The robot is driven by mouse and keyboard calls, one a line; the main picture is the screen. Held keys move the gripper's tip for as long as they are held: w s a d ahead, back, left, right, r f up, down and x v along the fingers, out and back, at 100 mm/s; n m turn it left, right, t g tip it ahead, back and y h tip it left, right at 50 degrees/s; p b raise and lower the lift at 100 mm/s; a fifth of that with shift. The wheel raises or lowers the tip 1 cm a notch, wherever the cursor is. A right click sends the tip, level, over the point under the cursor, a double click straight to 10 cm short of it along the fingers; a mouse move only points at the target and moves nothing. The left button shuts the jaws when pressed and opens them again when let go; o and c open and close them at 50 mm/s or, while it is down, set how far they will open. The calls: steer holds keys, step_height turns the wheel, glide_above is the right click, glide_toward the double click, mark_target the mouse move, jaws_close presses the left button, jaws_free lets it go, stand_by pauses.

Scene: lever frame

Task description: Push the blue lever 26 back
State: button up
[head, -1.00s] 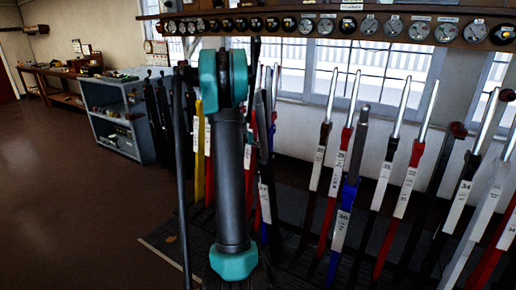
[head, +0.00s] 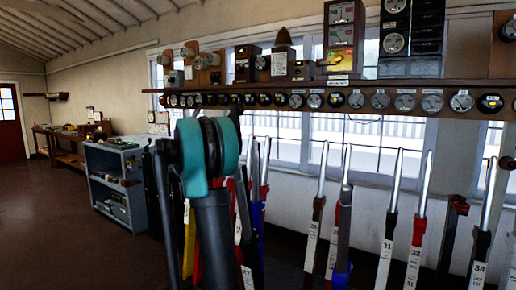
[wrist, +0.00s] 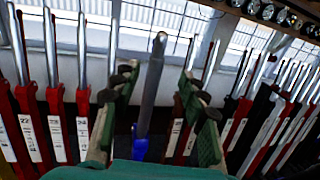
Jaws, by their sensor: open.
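In the wrist view a blue lever (wrist: 142,135) with a dark grey handle stands upright between the two fingers of my gripper (wrist: 157,80). The fingers are open, one on each side of the handle, with visible gaps. How far they are from it in depth I cannot tell. No number is readable on this lever. In the head view my arm covers part of the lever row and my gripper is not visible. A blue lever (head: 257,215) shows just right of my arm there. Another blue lever (head: 342,275) with a dark handle stands further right.
Red levers (wrist: 54,125) with white number plates stand close on the left in the wrist view, and more red and black levers on the right. A shelf of round dials (head: 350,98) runs above the row. A grey cabinet (head: 115,185) and open floor lie left.

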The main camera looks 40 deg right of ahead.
mark_target(255, 151)
steer(key=w+d, duration=0.1)
steer(key=d, duration=0.4)
steer(key=w+d, duration=0.1)
steer(key=d, duration=0.5)
steer(key=w+d, duration=0.1)
steer(key=d, duration=0.4)
steer(key=shift+w+d+f, duration=0.1)
steer(key=shift+w+d, duration=0.05)
jaws_close()
